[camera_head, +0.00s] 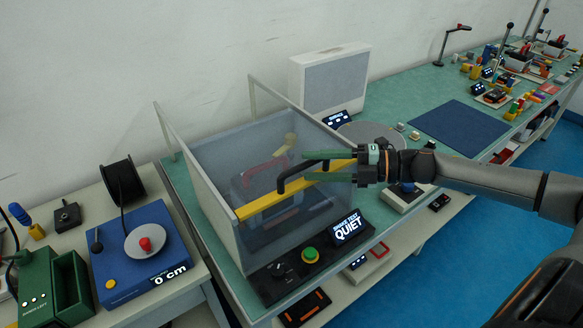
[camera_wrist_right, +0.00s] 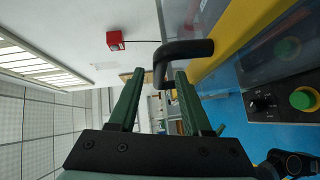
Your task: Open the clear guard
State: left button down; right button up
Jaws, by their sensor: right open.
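The clear guard (camera_head: 285,200) is a see-through box cover on the green bench. Its front panel is down, with a yellow bar (camera_head: 258,206) along it. A bent black handle (camera_head: 293,178) stands out from the bar. My right gripper (camera_head: 312,163) reaches in from the right with its green fingers at the handle. In the right wrist view the fingers (camera_wrist_right: 158,80) are apart, with the handle (camera_wrist_right: 183,50) at and just beyond their tips. I cannot tell whether they touch it. A device with a red part (camera_head: 266,168) shows dimly behind the panel. My left gripper is not in view.
A black control strip with a green button (camera_head: 310,255) and a display reading QUIET (camera_head: 348,228) lies in front of the guard. A blue scale-like device (camera_head: 140,255) stands at left. A white box (camera_head: 328,80) stands behind. A dark blue mat (camera_head: 460,128) lies clear farther right.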

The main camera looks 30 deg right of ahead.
aim_at(291, 180)
jog(key=shift+x, duration=1.5)
jog(key=shift+p+x, duration=0.55)
jog(key=shift+x, duration=0.65)
grip_shut()
